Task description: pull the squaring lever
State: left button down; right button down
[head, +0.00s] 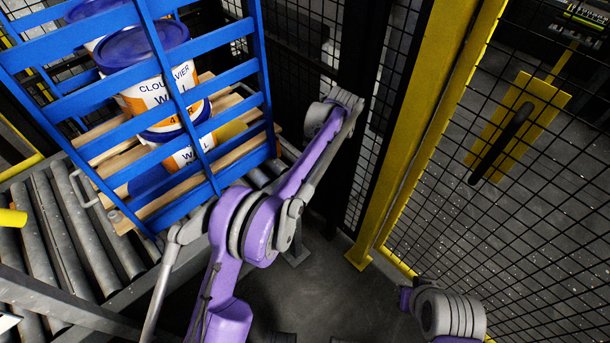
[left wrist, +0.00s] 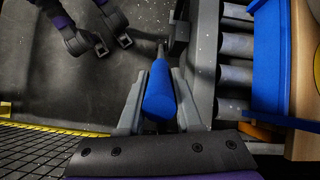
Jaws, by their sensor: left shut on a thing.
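The squaring lever's blue grip (left wrist: 160,92) shows in the left wrist view, on a dark shaft that runs away toward the top of the picture. My left gripper (left wrist: 160,80) is shut on this grip, with one grey finger on each side of it. In the head view the lever and my left gripper cannot be made out; my purple arm fills the middle. My right gripper is not in view; only a grey and purple part of that arm shows at the bottom right of the head view.
A blue slatted frame (head: 197,97) stands before white pails with blue lids (head: 140,45) on a wooden pallet (head: 115,175). Roller conveyor (head: 75,230) lies at left. A yellow post (head: 425,110) and black mesh fence (head: 540,235) bound the right. Grey floor (head: 320,270) lies between.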

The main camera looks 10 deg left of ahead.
pick_arm(q)
jog(key=c, duration=0.6)
grip_release()
jog(key=p+v, duration=0.9)
jog(key=v, duration=0.1)
jog(key=shift+w+r+p, duration=0.2)
jog(key=shift+r+p, duration=0.1)
jog(key=shift+d, duration=0.1)
